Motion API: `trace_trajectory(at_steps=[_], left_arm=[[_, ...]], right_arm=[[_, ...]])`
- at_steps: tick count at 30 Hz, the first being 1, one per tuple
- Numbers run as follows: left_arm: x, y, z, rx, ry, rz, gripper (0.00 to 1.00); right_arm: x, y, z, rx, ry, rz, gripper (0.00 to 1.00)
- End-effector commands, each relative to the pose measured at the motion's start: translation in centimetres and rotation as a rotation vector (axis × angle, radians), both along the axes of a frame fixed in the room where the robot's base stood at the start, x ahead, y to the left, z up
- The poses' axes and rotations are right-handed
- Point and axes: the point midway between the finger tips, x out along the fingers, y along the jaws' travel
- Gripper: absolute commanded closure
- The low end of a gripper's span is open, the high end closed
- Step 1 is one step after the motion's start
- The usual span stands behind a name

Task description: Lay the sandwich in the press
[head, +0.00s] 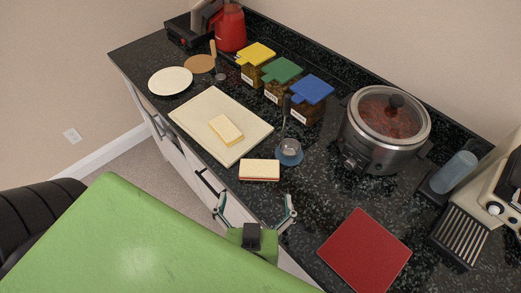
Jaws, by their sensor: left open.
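A pale, bread-coloured block that looks like the sandwich (226,130) lies flat on a cream board (205,105) on the dark counter. A second cream-topped block (260,168) with a red and dark layer in its side lies near the counter's front edge; I cannot tell whether it is a sandwich or a sponge. My left gripper (255,203) is open and empty, on the near side of the second block. My right gripper is out of view.
A red kettle (231,28) stands beside the press. A white plate (170,81) and round wooden board (199,64) lie in front. Several lidded jars (283,70) line the back. A steel cooker (385,130), red mat (364,252) and coffee machine (501,185) are right.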

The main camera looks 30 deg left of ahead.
Motion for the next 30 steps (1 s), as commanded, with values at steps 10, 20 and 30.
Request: trace_trajectory(at_steps=[10,20,30], left_arm=[[4.5,2.1,-1.9,0.004,-0.003,-0.002,0.04],[7.3,3.5,-3.5,0.001,0.001,-0.002,0.04],[11.1,4.9,-5.4,0.002,0.001,-0.002,0.04]], right_arm=[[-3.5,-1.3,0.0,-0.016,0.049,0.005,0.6],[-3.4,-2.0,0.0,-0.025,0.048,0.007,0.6],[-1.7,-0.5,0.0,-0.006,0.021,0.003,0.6]])
